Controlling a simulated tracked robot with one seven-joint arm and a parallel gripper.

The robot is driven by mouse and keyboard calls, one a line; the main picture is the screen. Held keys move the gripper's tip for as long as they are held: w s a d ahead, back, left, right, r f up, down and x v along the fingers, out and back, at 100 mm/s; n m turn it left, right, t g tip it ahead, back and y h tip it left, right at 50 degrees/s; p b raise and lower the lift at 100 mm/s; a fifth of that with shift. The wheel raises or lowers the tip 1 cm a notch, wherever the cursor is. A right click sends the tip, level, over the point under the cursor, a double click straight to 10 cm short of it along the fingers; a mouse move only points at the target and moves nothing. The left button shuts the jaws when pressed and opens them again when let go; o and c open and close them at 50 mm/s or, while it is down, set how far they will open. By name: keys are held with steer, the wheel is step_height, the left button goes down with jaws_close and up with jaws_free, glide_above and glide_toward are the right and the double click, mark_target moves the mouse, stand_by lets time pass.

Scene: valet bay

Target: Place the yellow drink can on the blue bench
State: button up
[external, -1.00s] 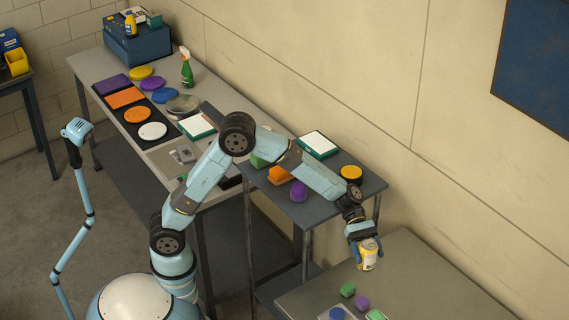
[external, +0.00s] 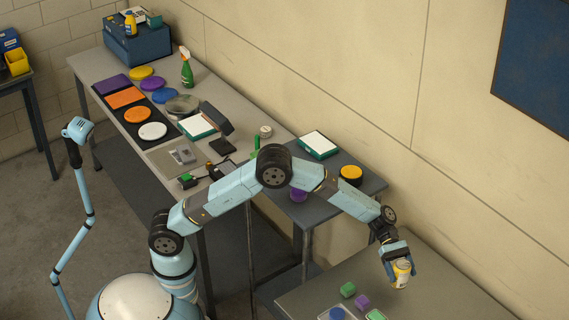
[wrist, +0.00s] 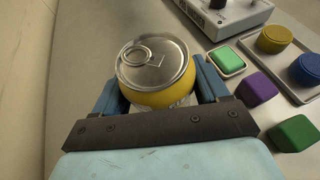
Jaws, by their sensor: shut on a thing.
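The yellow drink can (external: 401,276), with a silver lid, is upright or nearly so in my gripper (external: 400,267). In the wrist view the can's lid and yellow side (wrist: 155,72) show between the blue fingers of my gripper (wrist: 160,92), which are shut on it. The can is over the grey-brown bench (external: 440,300) at the front right; I cannot tell whether its bottom touches the top. No benchtop is plainly blue; the middle bench (external: 342,198) has a dark blue-grey top and stands behind and left of the can.
A green block (external: 348,289), a purple block (external: 362,302) and a tray with a blue knob (external: 338,313) are left of the can. The middle bench holds a yellow disc (external: 351,173), a purple object (external: 298,195) and a white-topped box (external: 318,143). The wall is behind.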

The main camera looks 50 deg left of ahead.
mark_target(404, 286)
steer(key=shift+w+d+f, duration=0.1)
steer(key=shift+f, duration=0.8)
steer(key=shift+w+d+f, duration=0.1)
steer(key=shift+f, duration=0.75)
steer(key=o, duration=1.3)
steer(key=shift+f, duration=0.15)
